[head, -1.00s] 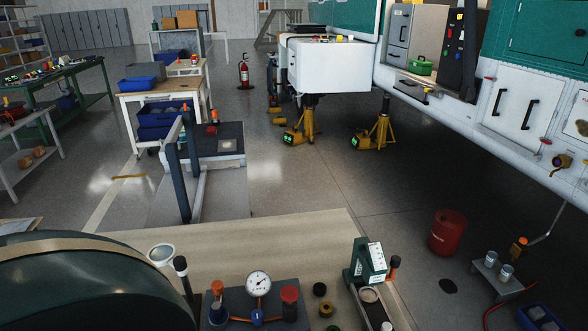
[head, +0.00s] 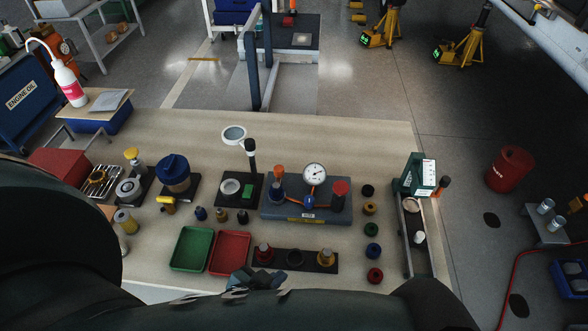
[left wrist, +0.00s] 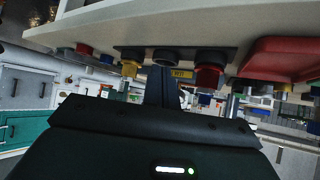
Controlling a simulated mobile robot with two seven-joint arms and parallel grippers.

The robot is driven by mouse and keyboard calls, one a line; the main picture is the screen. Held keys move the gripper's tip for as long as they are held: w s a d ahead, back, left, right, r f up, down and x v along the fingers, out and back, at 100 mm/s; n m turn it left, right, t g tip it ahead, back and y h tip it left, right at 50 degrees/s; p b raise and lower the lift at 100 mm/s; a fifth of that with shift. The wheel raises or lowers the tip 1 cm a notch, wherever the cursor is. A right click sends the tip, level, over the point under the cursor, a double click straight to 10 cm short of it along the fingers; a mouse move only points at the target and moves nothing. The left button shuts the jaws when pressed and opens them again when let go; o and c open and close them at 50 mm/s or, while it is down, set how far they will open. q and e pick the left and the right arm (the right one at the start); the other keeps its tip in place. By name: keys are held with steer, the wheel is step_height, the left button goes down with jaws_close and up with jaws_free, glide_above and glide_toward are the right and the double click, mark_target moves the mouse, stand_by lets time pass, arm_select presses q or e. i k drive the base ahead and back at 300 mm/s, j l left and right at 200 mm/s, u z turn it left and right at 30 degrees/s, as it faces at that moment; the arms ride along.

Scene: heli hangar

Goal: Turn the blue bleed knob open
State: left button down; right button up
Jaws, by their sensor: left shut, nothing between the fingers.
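The blue knob (head: 309,202) sits low on the front of a grey gauge block (head: 330,210), below the round pressure gauge (head: 315,174), in the head view. A yellow label (head: 307,219) is on the block's front face. My left gripper (head: 255,281) is at the near edge of the bench, in front of the block and apart from the knob. In the left wrist view its shut fingers (left wrist: 162,86) are empty, and the picture looks upside down. I cannot make out the blue knob there. My right gripper is not in view.
A black strip (head: 310,261) with red and yellow knobs lies between my left gripper and the block. Green (head: 191,249) and red (head: 230,253) trays are left of it. Several round caps stand right of the block. Bare bench (head: 330,130) lies behind it.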

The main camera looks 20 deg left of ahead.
mark_target(309, 200)
steer(key=l+u, duration=0.1)
steer(key=u, duration=0.5)
steer(key=k+j+z, duration=0.1)
steer(key=j+z, duration=0.15)
steer(key=z, duration=0.2)
steer(key=k+j+z, duration=0.1)
steer(key=z, duration=0.35)
steer(key=k+j+z, duration=0.2)
steer(key=z, duration=0.25)
steer(key=k+j+z, duration=0.3)
steer(key=k+j, duration=0.2)
steer(key=i, duration=0.55)
